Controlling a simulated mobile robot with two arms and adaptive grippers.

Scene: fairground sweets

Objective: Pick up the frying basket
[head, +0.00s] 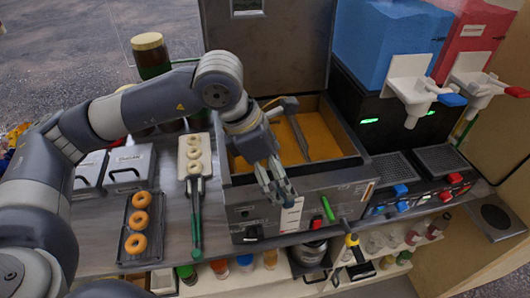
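A pale, narrow rack (183,145) with several pale dough rings lies left of the fryer. A long dark handle with a green end (196,232) runs from it toward the front edge. It may be the frying basket, though its mesh is too small to tell. The fryer (262,212) holds orange-yellow oil (325,150), with a grey rod-like part (299,135) across it that I cannot identify. My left gripper (279,194) points down over the fryer's front panel, right of the rack. Its fingers look slightly apart, with nothing visible between them. My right gripper is out of view.
A dark tray with browned rings (137,244) and lidded grey containers (128,168) stand at the left. A jar (149,55) stands behind. Blue (385,40) and red dispensers are at the right. Jars fill a shelf below the counter's front edge.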

